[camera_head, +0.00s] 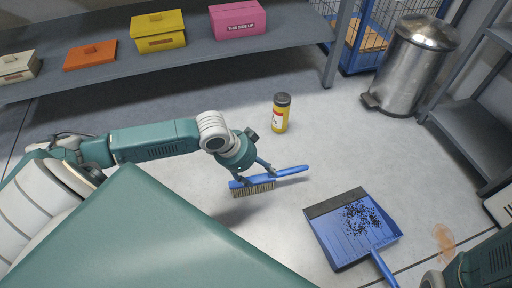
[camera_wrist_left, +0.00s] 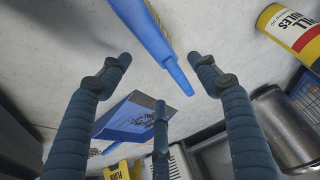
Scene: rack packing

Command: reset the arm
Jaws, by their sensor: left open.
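My left gripper (camera_head: 254,175) is open above the floor, its fingers by a blue brush (camera_head: 291,171) with pale bristles. In the left wrist view the fingers (camera_wrist_left: 160,68) are spread and hold nothing. The brush's blue handle (camera_wrist_left: 148,35) lies beyond them, its end pointing between the fingertips. In the head view the fingers overlap the brush; I cannot tell whether they touch it. A blue dustpan (camera_head: 335,238) holding dark debris lies on the floor to the right. My right gripper is not in view.
A yellow canister (camera_head: 281,115) stands on the floor behind the brush. A steel pedal bin (camera_head: 411,66) is at the back right, near a grey rack (camera_head: 470,125). A shelf (camera_head: 190,55) with several boxes runs along the back. A brown stain (camera_head: 444,238) marks the floor. Open floor lies between canister and dustpan.

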